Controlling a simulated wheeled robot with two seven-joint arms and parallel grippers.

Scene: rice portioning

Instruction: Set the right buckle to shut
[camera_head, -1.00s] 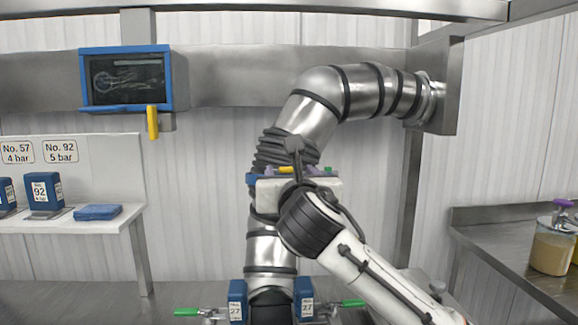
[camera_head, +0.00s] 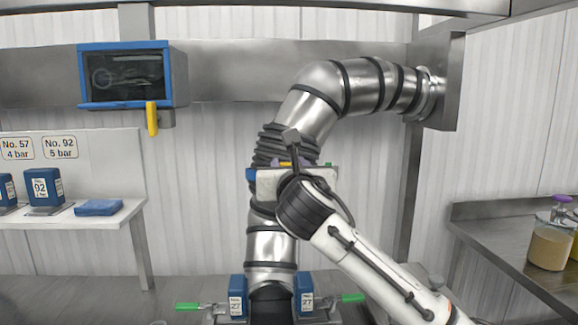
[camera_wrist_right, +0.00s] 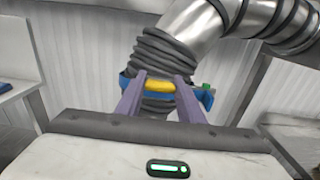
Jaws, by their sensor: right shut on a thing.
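My right gripper (camera_head: 289,164) is in front of the dark ribbed hose, and its purple fingers are shut on a yellow bar (camera_wrist_right: 160,86). The bar belongs to a blue collar (camera_wrist_right: 202,98) around the hose. A small green piece (camera_wrist_right: 206,87) shows at the collar's right end. Lower down, a right green-handled lever (camera_head: 352,298) and a left one (camera_head: 187,306) point outward beside the pipe's foot. I cannot tell which part is the right buckle or how it is latched. My left gripper is not in view.
Two blue blocks marked 27 (camera_head: 304,296) flank the pipe's foot. A steel pipe (camera_head: 320,98) bends to the right wall. A left shelf (camera_head: 70,217) holds blue blocks and a blue cloth. A jar (camera_head: 550,246) stands on the right counter.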

